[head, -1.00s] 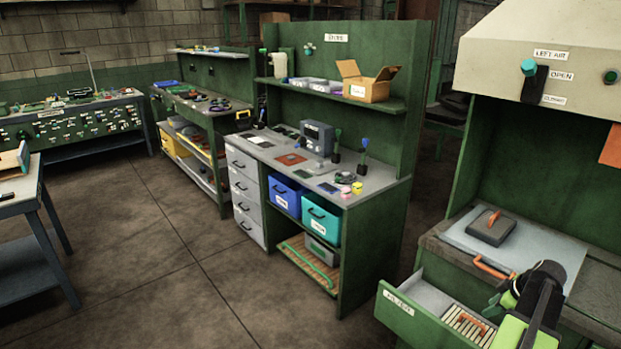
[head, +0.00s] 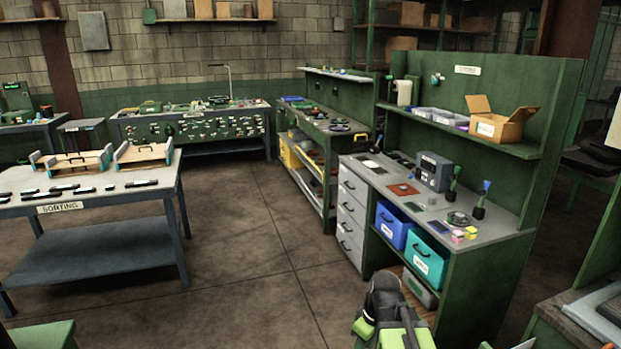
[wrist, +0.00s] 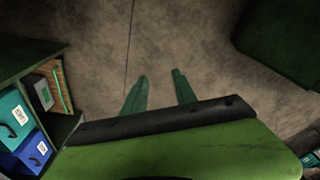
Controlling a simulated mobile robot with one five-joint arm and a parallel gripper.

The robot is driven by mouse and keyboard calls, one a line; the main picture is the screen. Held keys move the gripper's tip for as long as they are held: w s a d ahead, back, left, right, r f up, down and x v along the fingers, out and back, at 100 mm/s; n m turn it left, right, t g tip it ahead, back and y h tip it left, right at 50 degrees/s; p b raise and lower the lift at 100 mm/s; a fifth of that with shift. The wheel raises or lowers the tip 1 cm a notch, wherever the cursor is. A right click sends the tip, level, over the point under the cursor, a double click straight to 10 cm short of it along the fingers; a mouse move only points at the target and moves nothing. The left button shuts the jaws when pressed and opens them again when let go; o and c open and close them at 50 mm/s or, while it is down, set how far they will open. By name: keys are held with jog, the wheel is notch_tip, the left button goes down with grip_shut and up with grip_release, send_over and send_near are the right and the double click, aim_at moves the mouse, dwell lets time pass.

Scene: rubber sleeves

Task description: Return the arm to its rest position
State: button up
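My arm (head: 392,315) shows at the bottom of the head view, right of centre, in front of the green workbench. Its green and black links are raised, and the fingers cannot be made out there. In the wrist view my gripper (wrist: 160,78) has two green fingers spread apart. Nothing is between them, and bare floor shows beyond.
The green workbench (head: 455,235) with a blue bin (head: 392,225) and a teal bin (head: 428,258) stands at right. A sorting table (head: 95,200) stands at left. Clear concrete floor (head: 245,230) lies between them. Another bench edge (head: 570,325) shows at lower right.

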jog(key=s+m, duration=0.1)
jog(key=m, duration=0.2)
jog(key=s+d+m, duration=0.1)
jog(key=m, duration=0.2)
jog(key=s+m+g+h, duration=0.1)
jog(key=s+m, duration=0.1)
jog(key=shift+d+m, duration=0.15)
jog(key=shift+m, duration=0.25)
